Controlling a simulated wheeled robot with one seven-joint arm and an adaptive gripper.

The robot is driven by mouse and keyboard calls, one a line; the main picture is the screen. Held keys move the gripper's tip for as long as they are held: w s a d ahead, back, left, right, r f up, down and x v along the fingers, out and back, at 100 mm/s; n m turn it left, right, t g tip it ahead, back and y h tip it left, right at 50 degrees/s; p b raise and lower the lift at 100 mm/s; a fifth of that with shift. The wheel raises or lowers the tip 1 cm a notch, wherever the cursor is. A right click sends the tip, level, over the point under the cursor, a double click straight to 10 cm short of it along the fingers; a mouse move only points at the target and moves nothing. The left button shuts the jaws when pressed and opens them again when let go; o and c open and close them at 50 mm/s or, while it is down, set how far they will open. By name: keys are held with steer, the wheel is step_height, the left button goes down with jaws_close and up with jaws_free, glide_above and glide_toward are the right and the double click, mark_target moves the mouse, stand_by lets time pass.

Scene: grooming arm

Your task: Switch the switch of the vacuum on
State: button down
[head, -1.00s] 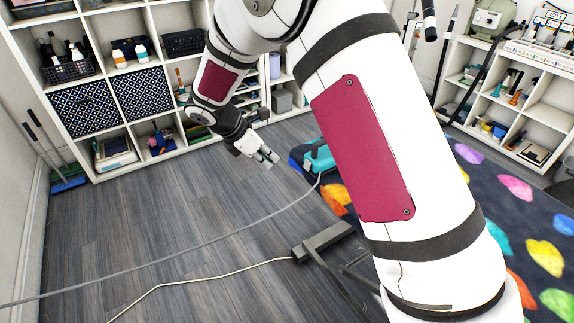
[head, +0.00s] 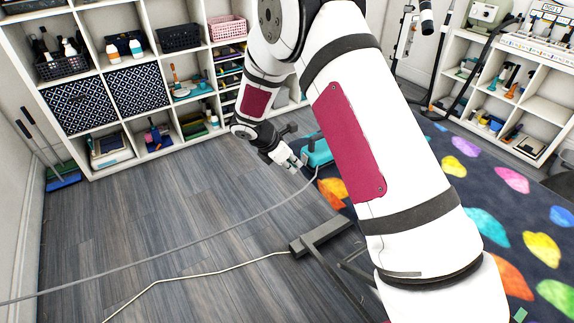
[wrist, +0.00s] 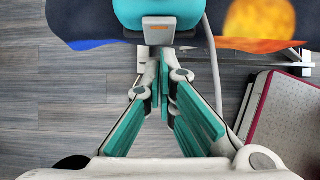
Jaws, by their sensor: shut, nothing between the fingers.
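The teal vacuum (head: 317,151) sits at the edge of the dark rug, partly hidden by my arm in the head view. In the wrist view its teal body (wrist: 150,10) is at the top centre. A grey block with a small orange mark (wrist: 159,26) faces my gripper; I cannot tell whether this mark is the switch or what position it is in. My gripper (head: 297,165) is shut and empty, just to the left of the vacuum. In the wrist view the closed fingertips (wrist: 164,56) point at the grey block; contact is unclear.
A grey hose or cord (head: 200,243) runs from the vacuum across the wood floor, with a white cord (head: 195,275) below it. A grey metal stand base (head: 320,234) lies nearby. The dark rug (head: 470,190) has coloured spots. White shelves (head: 95,20) line the back.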

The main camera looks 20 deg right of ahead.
stand_by(0.3)
steer(key=shift+w+d+f+h+b, duration=0.1)
steer(key=shift+d+f+h+b, duration=0.3)
steer(key=shift+h+b, duration=0.35)
steer(key=shift+r, duration=0.25)
steer(key=shift+r+p, duration=0.4)
steer(key=shift+r, duration=0.3)
steer(key=s+a+r, duration=0.3)
steer(key=a+r, duration=0.3)
steer(key=a, duration=0.5)
steer(key=shift+s+r, duration=0.25)
steer(key=shift+s, duration=0.05)
